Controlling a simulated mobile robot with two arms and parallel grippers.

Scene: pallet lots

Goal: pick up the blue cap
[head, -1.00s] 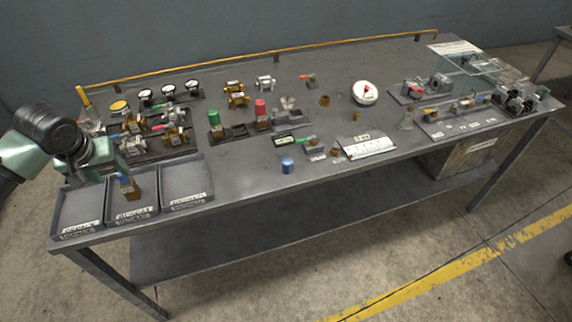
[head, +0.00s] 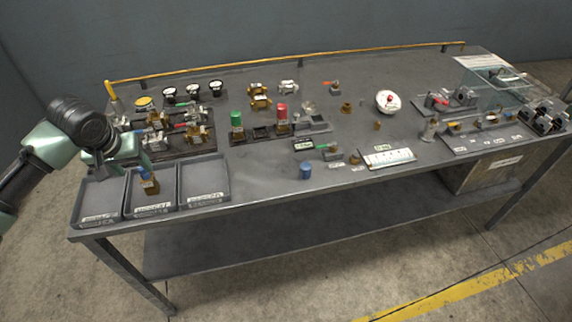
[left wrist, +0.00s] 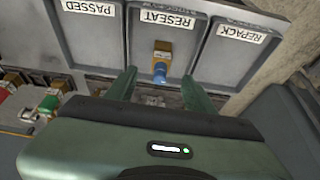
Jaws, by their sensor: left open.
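The blue cap (head: 305,172) stands upright on the bare table top near the front edge, about mid-length in the head view. It does not show in the left wrist view. My left gripper (left wrist: 158,78) is open over the tray labelled RESEAT, well to the left of the cap. A brass part with a blue end (left wrist: 161,64) lies in that tray, with its blue end lying between the open fingers in the wrist picture; I cannot tell whether they touch it. In the head view this brass part (head: 149,186) shows below my left gripper. My right gripper is not in view.
Three grey trays line the front left, including the right-hand one (head: 203,180). Behind stand a green cylinder (head: 236,120), a red cylinder (head: 281,114) and brass fittings. A white labelled block (head: 388,158) lies right of the cap. The table between trays and cap is clear.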

